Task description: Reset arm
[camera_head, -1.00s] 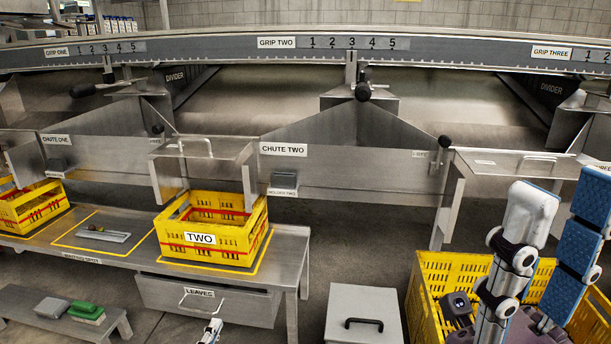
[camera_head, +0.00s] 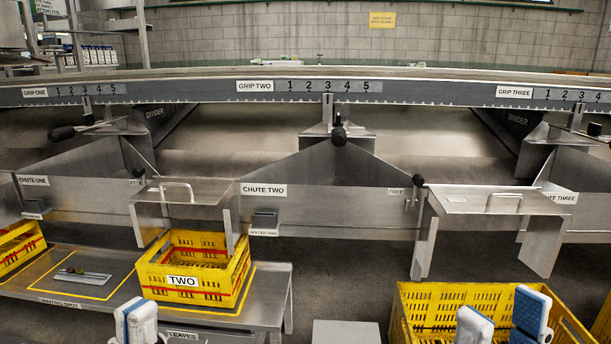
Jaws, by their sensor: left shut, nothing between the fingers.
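My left gripper (camera_head: 137,320) points up at the bottom edge, left of centre, in the head view. Only its white and blue fingertips show; they are together with nothing between them. My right gripper (camera_head: 502,320) points up at the bottom right. Its two fingertips, one white and one with a blue pad, stand apart, and I see nothing held between them. Both arms below the fingertips are out of the picture.
The yellow crate TWO (camera_head: 196,294) stands on the steel bench (camera_head: 276,286) behind my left gripper. Another yellow crate (camera_head: 440,298) is behind my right gripper. A grey box (camera_head: 346,332) sits between the grippers. Chute two's front panel (camera_head: 320,205) and the steel shelf (camera_head: 470,200) lie beyond.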

